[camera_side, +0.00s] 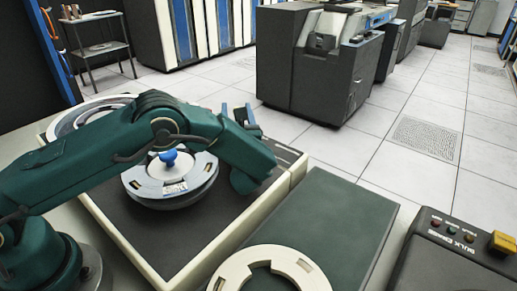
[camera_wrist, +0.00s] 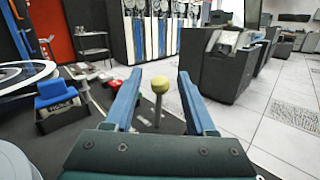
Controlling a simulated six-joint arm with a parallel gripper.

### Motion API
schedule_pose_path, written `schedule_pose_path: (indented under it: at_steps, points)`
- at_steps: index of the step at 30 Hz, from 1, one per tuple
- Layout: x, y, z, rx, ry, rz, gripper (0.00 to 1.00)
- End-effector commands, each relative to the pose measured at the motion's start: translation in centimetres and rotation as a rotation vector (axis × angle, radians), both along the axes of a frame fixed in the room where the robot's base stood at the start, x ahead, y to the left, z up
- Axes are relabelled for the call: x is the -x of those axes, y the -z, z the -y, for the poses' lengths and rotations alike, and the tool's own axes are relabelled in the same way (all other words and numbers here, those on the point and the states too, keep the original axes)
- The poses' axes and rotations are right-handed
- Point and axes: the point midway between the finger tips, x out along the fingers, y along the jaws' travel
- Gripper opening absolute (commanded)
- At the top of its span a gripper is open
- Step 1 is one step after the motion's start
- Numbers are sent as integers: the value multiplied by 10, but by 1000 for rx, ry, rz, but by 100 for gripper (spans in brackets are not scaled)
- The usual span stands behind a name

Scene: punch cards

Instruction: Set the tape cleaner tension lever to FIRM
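A lever with a round yellow-green knob (camera_wrist: 160,85) on a thin pale stem stands nearly upright in the wrist view. I take it to be the tension lever; no FIRM marking is readable. My gripper (camera_wrist: 160,76) is open, with one blue finger on each side of the lever in this view. I see gaps on both sides and cannot judge the depth. In the side view my gripper (camera_side: 238,112) is over the far end of the cream-edged, dark-topped machine (camera_side: 152,236), and my arm hides the lever there.
A reel with a blue hub knob (camera_side: 168,157) sits on the machine. A blue block (camera_wrist: 58,92) in a dark holder and a red object (camera_wrist: 112,84) lie left of the lever. A green case (camera_side: 345,210) and a bulk eraser (camera_side: 455,262) stand at right.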

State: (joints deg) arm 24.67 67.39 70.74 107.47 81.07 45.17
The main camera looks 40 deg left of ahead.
Motion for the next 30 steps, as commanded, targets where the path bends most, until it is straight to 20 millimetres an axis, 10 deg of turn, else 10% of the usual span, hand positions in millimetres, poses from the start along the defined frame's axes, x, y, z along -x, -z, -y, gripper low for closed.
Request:
schedule_pose_path:
  at_steps: [30]
  points:
    - [35,-4,37,1,0,3,56]
